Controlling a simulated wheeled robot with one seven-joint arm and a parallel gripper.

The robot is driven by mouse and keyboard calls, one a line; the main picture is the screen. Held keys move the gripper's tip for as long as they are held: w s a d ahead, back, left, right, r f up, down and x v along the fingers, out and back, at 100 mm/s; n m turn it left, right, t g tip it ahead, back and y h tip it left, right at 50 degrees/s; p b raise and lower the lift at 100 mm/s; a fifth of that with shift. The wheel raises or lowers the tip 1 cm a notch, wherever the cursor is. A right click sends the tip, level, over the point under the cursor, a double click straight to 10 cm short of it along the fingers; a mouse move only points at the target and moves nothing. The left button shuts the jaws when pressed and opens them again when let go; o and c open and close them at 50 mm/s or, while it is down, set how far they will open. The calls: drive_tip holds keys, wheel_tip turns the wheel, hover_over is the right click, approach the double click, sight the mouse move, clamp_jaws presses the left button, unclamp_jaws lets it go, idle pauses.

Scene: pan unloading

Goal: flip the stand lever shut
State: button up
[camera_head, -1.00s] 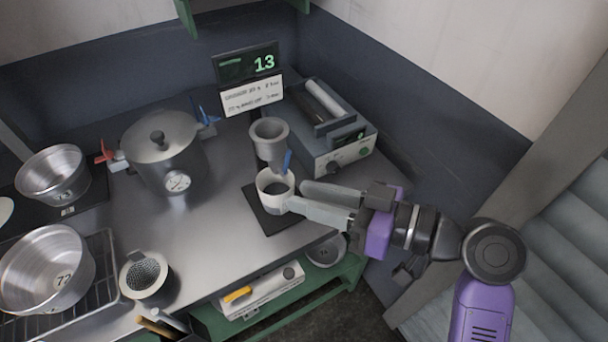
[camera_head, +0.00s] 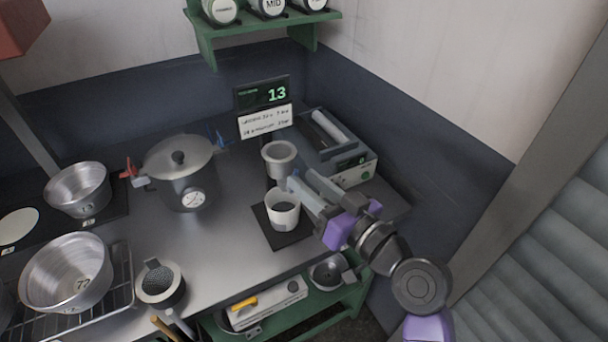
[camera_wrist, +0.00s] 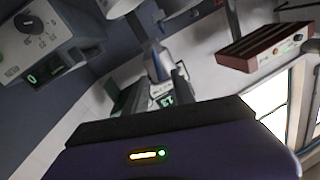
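The stand holds a grey funnel-shaped hopper (camera_head: 279,158) above a white cup (camera_head: 283,210) on a black base (camera_head: 262,224). Its small blue lever (camera_head: 294,174) sits below the hopper on the right, largely hidden by my fingertips. My gripper (camera_head: 301,179) is at the lever, right of the hopper and above the cup, with its two fingers apart. In the wrist view, a blue-grey part (camera_wrist: 156,62) shows between the fingers. I cannot tell whether either finger touches the lever.
A box with a dial and display (camera_head: 355,172) stands close behind my gripper. A display sign (camera_head: 262,95) is behind the stand. A lidded pot (camera_head: 182,170) stands left, with metal pans (camera_head: 66,270) further left. The counter between pot and stand is clear.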

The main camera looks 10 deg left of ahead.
drive_tip(key=shift+w+a, duration=0.5)
clamp_jaws()
drive_tip(key=shift+a+n, duration=0.1)
drive_tip(key=shift+n, duration=0.2)
drive_tip(key=n+b, duration=0.2)
drive_tip(key=s+a+n+h+b, duration=0.1)
drive_tip(key=n, duration=0.1)
drive_tip(key=shift+a+g+b, duration=0.2)
drive_tip(key=shift+g+b, duration=0.1)
drive_tip(key=shift+b, duration=0.05)
drive_tip(key=shift+s+a+f+n+h+b, duration=0.1)
drive_tip(key=shift+s+a+n+h+b, duration=0.15)
drive_tip(key=shift+n, duration=0.35)
drive_tip(key=shift+s+a+n+h+b, duration=0.15)
drive_tip(key=shift+n+b, duration=0.25)
drive_tip(key=shift+n, duration=0.2)
drive_tip(key=shift+s+a+f+n+h+b, duration=0.1)
drive_tip(key=shift+a+n+b, duration=0.15)
drive_tip(key=shift+n, duration=0.35)
unclamp_jaws()
drive_tip(key=shift+r, duration=0.1)
